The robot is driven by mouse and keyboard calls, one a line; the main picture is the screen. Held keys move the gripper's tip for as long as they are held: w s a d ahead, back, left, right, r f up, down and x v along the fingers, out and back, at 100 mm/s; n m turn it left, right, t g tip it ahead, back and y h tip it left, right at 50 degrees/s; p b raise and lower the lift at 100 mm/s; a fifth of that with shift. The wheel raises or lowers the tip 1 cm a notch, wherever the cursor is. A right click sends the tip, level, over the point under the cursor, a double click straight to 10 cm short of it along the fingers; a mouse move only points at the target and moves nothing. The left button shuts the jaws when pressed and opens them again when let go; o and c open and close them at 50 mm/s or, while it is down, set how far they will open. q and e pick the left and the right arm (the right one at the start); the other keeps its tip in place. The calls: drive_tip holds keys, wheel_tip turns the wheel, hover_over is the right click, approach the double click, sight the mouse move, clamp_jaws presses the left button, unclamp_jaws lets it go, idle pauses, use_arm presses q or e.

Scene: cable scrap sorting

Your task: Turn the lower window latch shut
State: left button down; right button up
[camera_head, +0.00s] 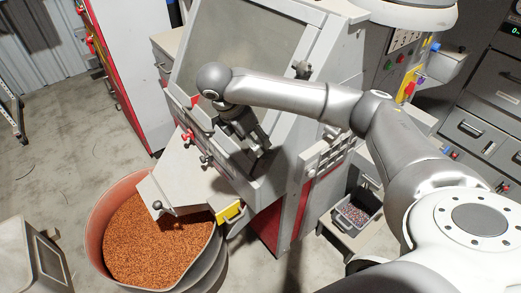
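A large tilted window (245,45) in a pale grey frame forms the front of the machine. A dark latch-like knob (302,68) sits on the right side of that frame. My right gripper (261,149) is at the lower part of the window frame, its fingers pointing down and to the right. The lower latch cannot be made out; the gripper and wrist cover part of the frame there. Whether the fingers are open, shut or touching anything cannot be told. My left gripper is not in view.
Below the window, a grey chute (175,190) with dark knobs leads over a round bin (97,222) of copper-coloured granules. A yellow handle (229,212) is beside it.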

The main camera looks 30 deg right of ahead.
drive_tip(key=p+x, duration=0.1)
drive_tip(key=x, duration=0.4)
drive_tip(key=shift+d+f+p, duration=0.3)
drive_tip(key=shift+f+p, duration=0.05)
drive_tip(key=shift+d+f, duration=0.15)
drive_tip(key=shift+f, duration=0.45)
drive_tip(key=c, duration=1)
